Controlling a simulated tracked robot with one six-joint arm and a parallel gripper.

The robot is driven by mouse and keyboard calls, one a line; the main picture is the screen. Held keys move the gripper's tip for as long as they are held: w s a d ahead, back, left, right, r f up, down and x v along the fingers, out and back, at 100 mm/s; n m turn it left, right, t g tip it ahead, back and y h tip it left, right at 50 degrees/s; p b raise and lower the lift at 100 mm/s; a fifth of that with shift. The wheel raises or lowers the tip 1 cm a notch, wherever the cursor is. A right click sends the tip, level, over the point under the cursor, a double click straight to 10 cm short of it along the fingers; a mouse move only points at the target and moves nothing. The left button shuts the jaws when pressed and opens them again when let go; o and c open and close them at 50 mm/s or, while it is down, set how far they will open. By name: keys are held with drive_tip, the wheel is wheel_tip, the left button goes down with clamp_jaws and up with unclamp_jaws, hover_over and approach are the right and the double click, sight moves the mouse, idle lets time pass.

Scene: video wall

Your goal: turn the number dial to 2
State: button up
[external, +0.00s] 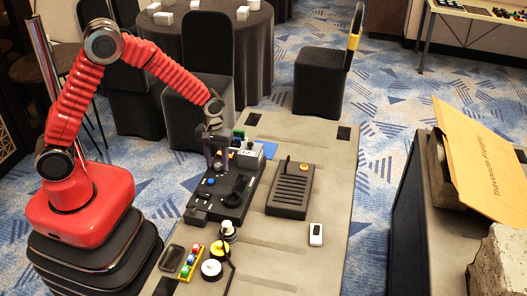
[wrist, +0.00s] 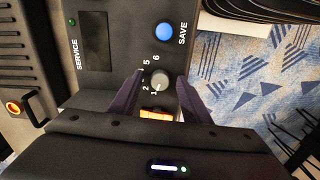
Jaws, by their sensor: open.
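The number dial (wrist: 158,81) is a small grey knob on a dark panel in the wrist view. Printed numbers stand around it, with 1, 2, 5 and 6 readable; its setting is too small to tell. My gripper (wrist: 160,78) has its two dark purple fingers apart, one on each side of the dial, with a gap to the knob. In the external view my gripper (external: 216,150) is over the far part of the black console (external: 205,205). The dial is not clear there.
A blue SAVE button (wrist: 165,32) and a SERVICE label (wrist: 73,54) are on the same panel. An orange lit part (wrist: 156,113) lies close to the dial. A dark ribbed box (external: 290,190) stands right of the console; a small white device (external: 316,234) lies nearer.

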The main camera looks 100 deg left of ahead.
drive_tip(key=shift+f, duration=0.1)
drive_tip(key=shift+c, duration=0.3)
drive_tip(key=c, duration=1)
drive_tip(key=shift+m, duration=2.9)
drive_tip(key=o, duration=1.1)
drive_tip(key=shift+c, duration=0.2)
